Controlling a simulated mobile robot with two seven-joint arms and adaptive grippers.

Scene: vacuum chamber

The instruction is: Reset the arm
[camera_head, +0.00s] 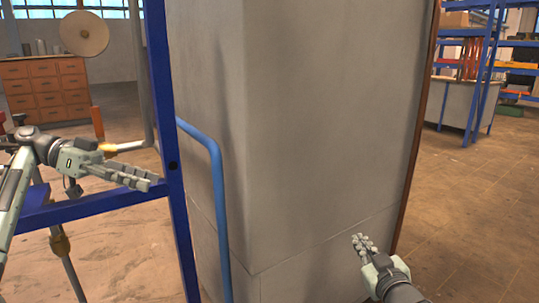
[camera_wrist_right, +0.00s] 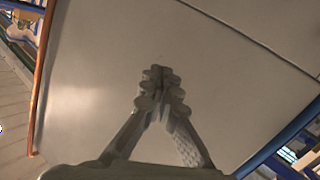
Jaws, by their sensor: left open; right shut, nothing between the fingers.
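My left gripper (camera_head: 135,178) is at the left of the head view, in front of the blue frame, with its fingers pointing right. It is open and holds nothing. My right gripper (camera_head: 361,240) is at the lower right of the head view, in front of the grey wall panel. In the right wrist view my right gripper (camera_wrist_right: 160,90) has its fingertips together with nothing between them. The grey panel fills the view behind it. I cannot tell how far the fingertips are from the panel.
A large grey panel (camera_head: 310,120) stands in the middle. A blue post (camera_head: 165,120) and a bent blue pipe (camera_head: 219,200) stand left of it. A wooden drawer cabinet (camera_head: 45,88) is at the back left. Open floor (camera_head: 470,210) lies at the right, before blue shelving (camera_head: 485,75).

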